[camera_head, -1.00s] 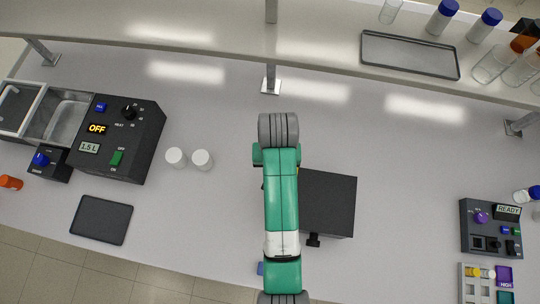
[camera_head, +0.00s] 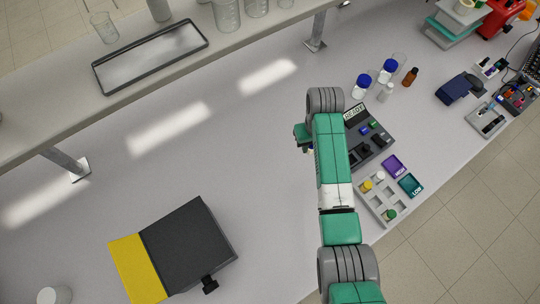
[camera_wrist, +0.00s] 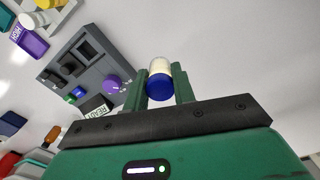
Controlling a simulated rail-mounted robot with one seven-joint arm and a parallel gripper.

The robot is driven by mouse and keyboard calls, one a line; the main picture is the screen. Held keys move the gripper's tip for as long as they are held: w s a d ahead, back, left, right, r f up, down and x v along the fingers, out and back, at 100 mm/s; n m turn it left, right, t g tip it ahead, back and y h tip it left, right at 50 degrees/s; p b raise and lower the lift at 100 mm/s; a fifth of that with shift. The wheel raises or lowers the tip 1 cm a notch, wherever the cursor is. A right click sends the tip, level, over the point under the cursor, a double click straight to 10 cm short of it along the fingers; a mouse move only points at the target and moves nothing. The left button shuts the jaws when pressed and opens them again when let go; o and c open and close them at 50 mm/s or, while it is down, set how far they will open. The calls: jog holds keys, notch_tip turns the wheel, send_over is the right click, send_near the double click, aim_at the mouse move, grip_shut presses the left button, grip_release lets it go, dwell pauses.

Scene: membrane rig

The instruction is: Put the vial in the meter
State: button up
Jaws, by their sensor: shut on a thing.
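My gripper (camera_wrist: 160,88) is shut on a vial (camera_wrist: 159,68) with a pale top part and a blue end, seen between the two green fingers in the wrist view. The meter (camera_wrist: 85,65) is a dark grey box with a square opening, a purple knob and a READY display; it lies left of the vial in the wrist view, apart from it. In the head view the meter (camera_head: 378,148) is partly hidden behind my arm, and my gripper (camera_head: 306,142) is just left of it. The vial is mostly hidden there.
A grey rack (camera_head: 388,212) with several vials stands in front of the meter, beside purple (camera_head: 395,166) and teal (camera_head: 410,186) tiles. Blue-capped bottles (camera_head: 362,83) and a brown bottle (camera_head: 410,77) stand behind. The bench left of the gripper is clear up to a black plate (camera_head: 205,245).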

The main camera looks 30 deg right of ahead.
jog(key=m+b, duration=0.2)
jog(key=b, duration=0.1)
send_near(354, 156)
jog(key=a, duration=0.2)
jog(key=f+b, duration=0.4)
jog(key=shift+s+d+f, duration=0.15)
jog(key=shift+s, duration=0.05)
jog(key=shift+f, duration=0.35)
dwell(0.9)
jog(key=shift+f+b, duration=0.3)
jog(key=shift+f, duration=0.55)
dwell(0.7)
dwell(0.3)
jog(key=o, duration=1)
jog(key=shift+o, duration=0.4)
jog(key=shift+r, duration=0.1)
